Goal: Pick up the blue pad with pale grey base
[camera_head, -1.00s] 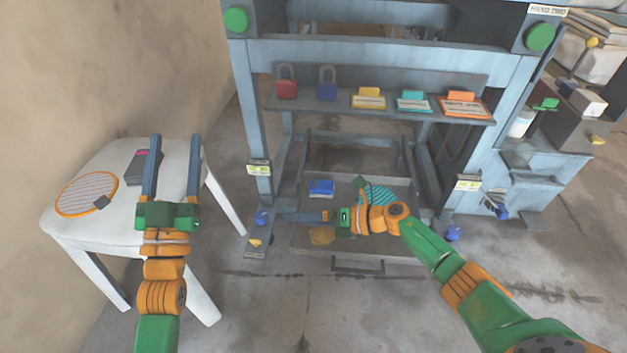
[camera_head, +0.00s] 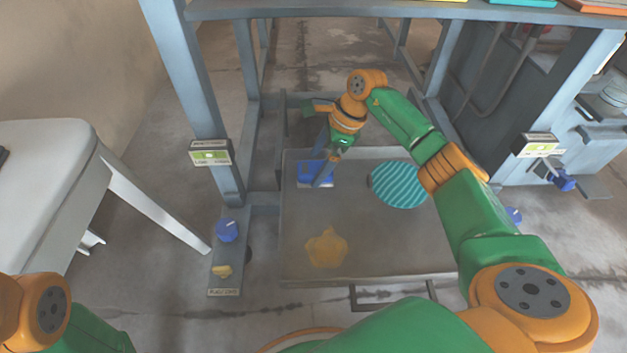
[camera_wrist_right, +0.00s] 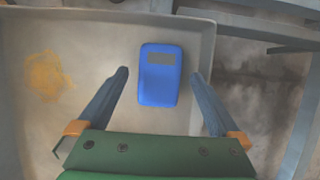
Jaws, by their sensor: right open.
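The blue pad (camera_head: 311,171) lies on the grey tray near its back left corner in the head view, partly covered by my right gripper's fingers. In the right wrist view the blue pad (camera_wrist_right: 158,84) is whole, with a grey patch on its upper half; no pale base is clear there. My right gripper (camera_head: 323,182) is open above the pad. In the right wrist view its two fingers (camera_wrist_right: 160,75) stand on either side of the pad, with gaps on both sides and nothing held. The head view shows part of my left arm at the lower left, but not its fingers.
The grey tray (camera_head: 377,252) also holds a teal striped disc (camera_head: 399,185) and a yellowish patch (camera_head: 326,247). Press posts rise at left (camera_head: 195,92) and right. A white table (camera_head: 52,165) stands at left. A blue knob (camera_head: 227,230) sits left of the tray.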

